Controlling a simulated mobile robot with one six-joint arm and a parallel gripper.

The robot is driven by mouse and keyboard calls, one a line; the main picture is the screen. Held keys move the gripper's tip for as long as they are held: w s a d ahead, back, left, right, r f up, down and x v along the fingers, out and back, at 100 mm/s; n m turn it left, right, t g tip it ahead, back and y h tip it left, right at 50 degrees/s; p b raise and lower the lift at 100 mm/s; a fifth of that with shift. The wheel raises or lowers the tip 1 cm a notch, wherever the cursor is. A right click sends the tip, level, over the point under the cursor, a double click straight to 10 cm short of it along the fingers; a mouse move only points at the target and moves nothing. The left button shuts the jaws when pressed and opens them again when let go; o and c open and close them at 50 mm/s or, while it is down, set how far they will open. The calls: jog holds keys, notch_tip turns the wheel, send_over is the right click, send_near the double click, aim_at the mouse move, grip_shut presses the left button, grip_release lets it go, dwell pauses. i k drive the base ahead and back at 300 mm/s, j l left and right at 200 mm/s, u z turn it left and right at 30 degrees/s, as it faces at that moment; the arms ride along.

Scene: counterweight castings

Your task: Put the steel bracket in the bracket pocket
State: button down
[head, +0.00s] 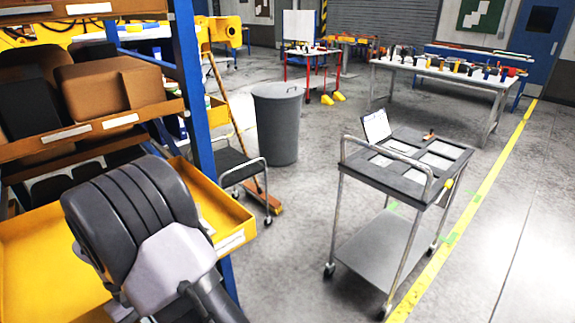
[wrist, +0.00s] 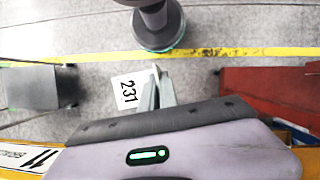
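I cannot pick out the steel bracket in either view. A wheeled cart (head: 398,185) at the right of the head view has a dark top with several pale rectangular areas, one of them here (head: 438,161). I cannot tell which, if any, is the bracket pocket. A small brownish object (head: 429,135) lies near the cart top's back edge, too small to identify. My gripper shows in the wrist view (wrist: 156,76), its two grey fingers close together with nothing visible between them. Its fingers are not visible in the head view, where my arm fills the lower left.
A blue-framed shelf with a yellow tray (head: 225,245) and brown boxes (head: 112,85) stands close to my arm. A grey bin (head: 277,125), another small cart (head: 238,165) and a broom (head: 263,205) stand behind. Open floor (head: 290,260) lies between shelf and cart.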

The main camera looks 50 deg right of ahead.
aim_at(419, 178)
jog(key=l+z, duration=0.45)
jog(key=i+l+z, duration=0.1)
jog(key=l+z, duration=0.35)
jog(key=i+l+z, duration=0.1)
jog(key=l+z, duration=0.35)
jog(key=i+l+z, duration=0.2)
jog(key=z, duration=0.25)
jog(key=i+l+z, duration=0.2)
jog(key=z, duration=0.25)
jog(key=l, duration=0.1)
